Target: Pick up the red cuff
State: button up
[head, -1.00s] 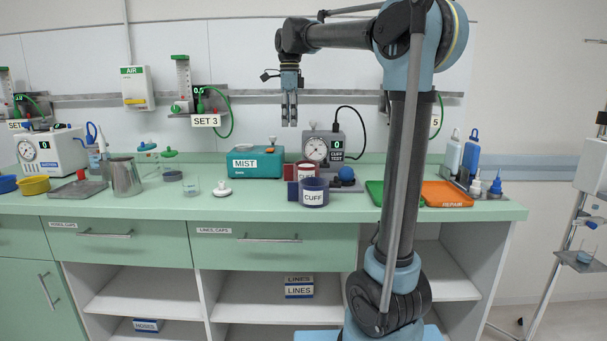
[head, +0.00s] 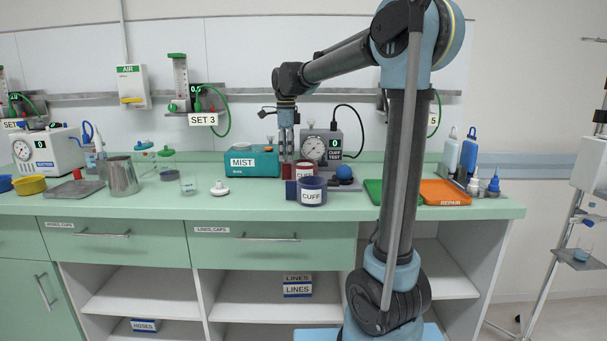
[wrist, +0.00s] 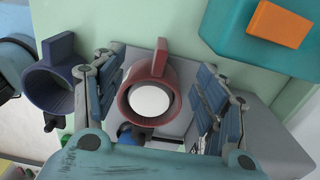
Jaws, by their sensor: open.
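My gripper (head: 287,157) is open above the counter, pointing down beside the red cuff's tab. In the wrist view its fingers (wrist: 161,76) lie on either side of the red cuff with gaps. The blue cuff (wrist: 72,85) is outside the fingers at left.
The grey cuff tester (head: 318,140) with its dial stands just behind. The teal MIST box (head: 252,162) is close at left, and a blue ball (head: 344,172) at right. Green (head: 373,190) and orange (head: 445,192) trays lie further right.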

aim_at(288, 165)
notch_tip(288, 165, down, 5)
jog(key=shift+d+r, duration=0.1)
dwell(0.3)
grip_shut()
